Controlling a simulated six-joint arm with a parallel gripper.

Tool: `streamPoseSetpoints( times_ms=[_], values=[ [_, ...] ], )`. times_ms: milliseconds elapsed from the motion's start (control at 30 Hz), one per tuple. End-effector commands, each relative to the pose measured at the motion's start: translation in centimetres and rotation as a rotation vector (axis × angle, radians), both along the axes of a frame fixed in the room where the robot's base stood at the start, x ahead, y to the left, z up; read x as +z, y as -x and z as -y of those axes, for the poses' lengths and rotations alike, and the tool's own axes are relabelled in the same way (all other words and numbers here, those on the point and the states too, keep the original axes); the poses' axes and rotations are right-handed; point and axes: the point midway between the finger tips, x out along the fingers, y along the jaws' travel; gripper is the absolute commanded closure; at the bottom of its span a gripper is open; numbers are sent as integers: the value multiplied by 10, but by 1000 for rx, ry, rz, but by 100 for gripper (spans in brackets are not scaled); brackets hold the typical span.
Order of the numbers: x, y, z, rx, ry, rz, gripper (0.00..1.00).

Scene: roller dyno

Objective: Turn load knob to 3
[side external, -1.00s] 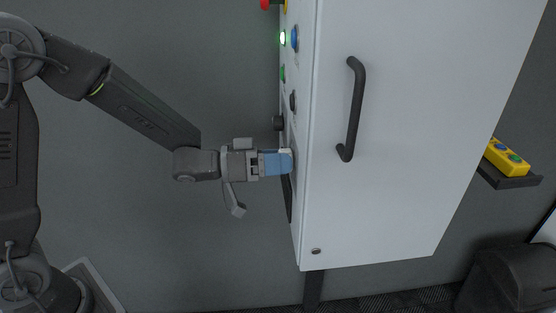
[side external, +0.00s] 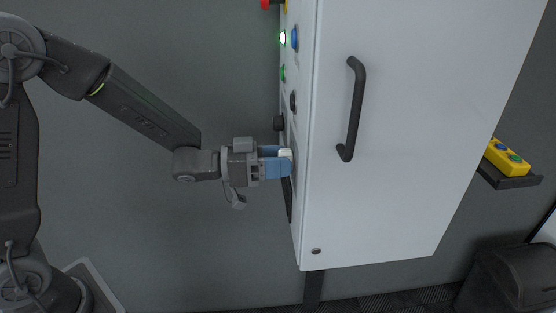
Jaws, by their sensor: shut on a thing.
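My gripper (side external: 277,161) is at the front face of the white cabinet (side external: 400,190), level with the lower part of its control panel. Its blue fingers are shut on a small white knob (side external: 286,154), whose tip shows between them. The fingers hide most of the knob. Any scale or numbers around it cannot be seen from this side, so its setting cannot be read.
Just above my gripper a black knob (side external: 279,123) sticks out of the panel. A black handle (side external: 355,110) is on the cabinet's side. The space below my gripper is clear.

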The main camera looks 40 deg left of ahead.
Motion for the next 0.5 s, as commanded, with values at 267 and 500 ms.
streamPoseSetpoints(
  times_ms=[267, 500],
  values=[
    [0, 0, 0, 0, -187, 187, 77],
    [0, 0, 0, 0, -348, 348, 77]
  ],
)
